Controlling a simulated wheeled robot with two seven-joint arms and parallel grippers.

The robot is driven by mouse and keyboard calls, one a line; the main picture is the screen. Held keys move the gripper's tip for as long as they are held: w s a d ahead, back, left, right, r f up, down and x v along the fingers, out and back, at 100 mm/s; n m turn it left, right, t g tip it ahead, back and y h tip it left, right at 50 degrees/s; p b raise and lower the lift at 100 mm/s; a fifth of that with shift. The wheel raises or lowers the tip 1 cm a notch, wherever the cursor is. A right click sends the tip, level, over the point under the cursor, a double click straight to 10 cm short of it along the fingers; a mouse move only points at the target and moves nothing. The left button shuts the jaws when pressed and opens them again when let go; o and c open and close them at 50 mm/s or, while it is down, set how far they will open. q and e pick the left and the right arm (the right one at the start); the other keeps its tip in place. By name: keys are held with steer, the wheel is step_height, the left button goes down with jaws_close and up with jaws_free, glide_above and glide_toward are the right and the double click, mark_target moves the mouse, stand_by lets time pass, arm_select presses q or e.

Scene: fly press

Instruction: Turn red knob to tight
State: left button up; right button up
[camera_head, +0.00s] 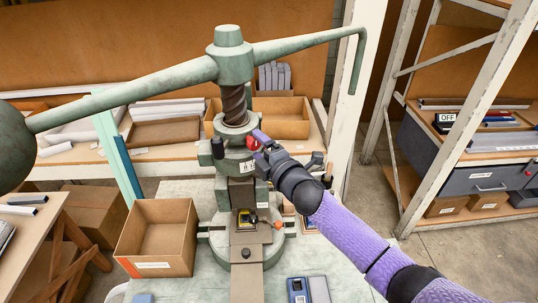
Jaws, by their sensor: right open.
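The green fly press (234,70) stands in the middle of the head view, with its long arm across the top and its dark screw above a collar. The red knob (254,144) shows as a small red patch at the right side of the press collar. My right gripper (264,150) comes in from the lower right on a purple arm and is at the knob, with its fingers open around or beside it; I cannot tell which. The fingers partly hide the knob. My left gripper is not in view.
An open cardboard box (135,246) sits on the table left of the press. A small orange knob (277,225) is low on the press. Blue-grey objects (308,290) lie at the front. The press's long arm and a white post (357,90) bound the space above and right.

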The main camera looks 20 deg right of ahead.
steer(key=v, duration=0.8)
steer(key=shift+s+b, duration=0.35)
steer(key=shift+b, duration=0.1)
steer(key=shift+d, duration=0.1)
